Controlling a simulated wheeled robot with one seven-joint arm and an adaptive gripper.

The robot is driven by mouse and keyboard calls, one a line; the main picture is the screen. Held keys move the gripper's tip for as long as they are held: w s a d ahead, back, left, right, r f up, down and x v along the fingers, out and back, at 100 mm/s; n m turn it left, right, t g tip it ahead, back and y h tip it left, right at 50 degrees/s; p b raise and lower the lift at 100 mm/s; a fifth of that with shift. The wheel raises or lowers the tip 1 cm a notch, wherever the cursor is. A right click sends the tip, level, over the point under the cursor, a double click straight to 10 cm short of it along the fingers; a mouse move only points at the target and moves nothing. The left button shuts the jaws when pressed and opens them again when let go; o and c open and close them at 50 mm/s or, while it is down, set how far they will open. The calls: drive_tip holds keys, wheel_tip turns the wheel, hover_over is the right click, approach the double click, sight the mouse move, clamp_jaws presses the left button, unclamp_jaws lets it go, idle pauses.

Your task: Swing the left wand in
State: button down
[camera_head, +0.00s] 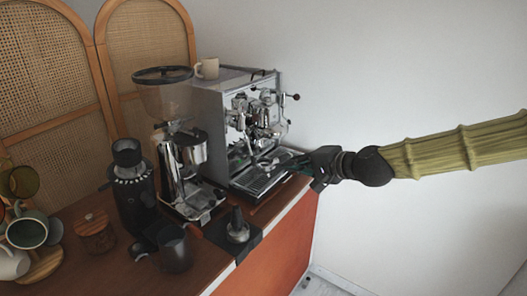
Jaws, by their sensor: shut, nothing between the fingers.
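The chrome espresso machine (213,120) stands on the cart, its front turned to the lower right. Its front is a cluster of shiny metal parts, and I cannot clearly tell the left wand from the pipes and fittings around it. My gripper (302,168) comes in from the right on my sleeved arm. It is shut and empty, at the right end of the drip tray (255,181), a little below and right of the machine's metal fittings. I cannot tell whether its tips touch the tray.
A coffee grinder (165,98) stands left of the machine. A dark pitcher (175,250), a tamper on a black mat (250,245), a black small grinder (130,190) and a wooden-lidded jar (95,233) fill the cart's front left. A beige cup (208,68) sits on the machine. Free room lies right of the cart.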

drive_tip(key=r, duration=0.1)
drive_tip(key=p, duration=0.5)
approach(252, 158)
drive_tip(key=w+a+f, duration=0.2)
drive_tip(key=w+f, duration=0.1)
drive_tip(key=w, duration=0.2)
drive_tip(key=shift+w+a, duration=0.25)
drive_tip(key=shift+a, duration=0.05)
drive_tip(key=shift+f+b, duration=0.3)
drive_tip(key=shift+b, duration=0.15)
drive_tip(key=f+b, duration=0.1)
drive_tip(key=w+a+f+b, duration=0.1)
drive_tip(key=b, duration=0.1)
drive_tip(key=shift+w+a+f+b, duration=0.1)
drive_tip(key=shift+a+b, duration=0.2)
idle(0.4)
